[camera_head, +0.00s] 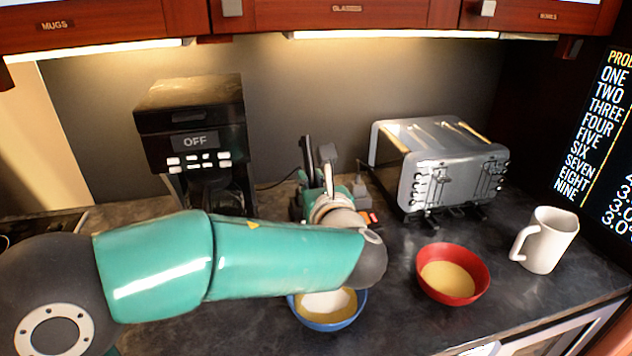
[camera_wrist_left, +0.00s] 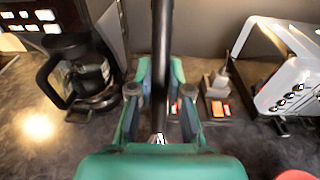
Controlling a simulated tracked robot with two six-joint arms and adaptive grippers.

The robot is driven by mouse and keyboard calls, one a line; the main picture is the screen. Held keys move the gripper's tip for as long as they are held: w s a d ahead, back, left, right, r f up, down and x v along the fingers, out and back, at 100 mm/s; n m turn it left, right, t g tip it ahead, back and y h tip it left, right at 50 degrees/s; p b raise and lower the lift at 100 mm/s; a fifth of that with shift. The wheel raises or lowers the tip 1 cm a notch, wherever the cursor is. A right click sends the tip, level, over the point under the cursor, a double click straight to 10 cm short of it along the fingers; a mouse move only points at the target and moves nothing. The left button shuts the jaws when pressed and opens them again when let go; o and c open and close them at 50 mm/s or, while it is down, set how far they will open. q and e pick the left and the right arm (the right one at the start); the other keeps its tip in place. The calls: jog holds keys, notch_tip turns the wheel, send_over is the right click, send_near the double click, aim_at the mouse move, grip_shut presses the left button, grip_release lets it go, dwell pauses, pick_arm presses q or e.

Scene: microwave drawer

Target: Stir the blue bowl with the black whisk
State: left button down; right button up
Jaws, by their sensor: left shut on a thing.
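The blue bowl (camera_head: 330,326) stands on the dark counter, partly hidden behind my left forearm, with a yellowish and white content showing. My left gripper (camera_head: 320,190) is beyond the bowl, near the back of the counter, partly hidden by its own wrist. In the left wrist view the gripper (camera_wrist_left: 161,95) is shut on the upright black whisk (camera_wrist_left: 162,45), whose dark shaft rises between the fingers. The whisk (camera_head: 307,158) also shows as a dark upright piece in the head view. Its wire end cannot be made out. My right gripper is not in view.
A red bowl (camera_head: 478,286) with yellowish content stands right of the blue bowl. A white mug (camera_head: 548,242) is farther right. A silver toaster (camera_head: 440,165) and black coffee maker (camera_head: 190,130) stand at the back. Cabinets (camera_head: 340,15) hang above.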

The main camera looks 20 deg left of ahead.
pick_arm(q)
jog(key=shift+s+d+f+b, duration=0.3)
jog(key=shift+s+f+b, duration=0.15)
jog(key=shift+f+b, duration=0.55)
jog(key=shift+s+d+f+b, duration=0.4)
jog(key=shift+f+b, duration=0.4)
jog(key=shift+f, duration=0.25)
jog(key=shift+s+d+f+b, duration=0.25)
jog(key=shift+s+f+b, duration=0.25)
jog(key=shift+f+b, duration=0.5)
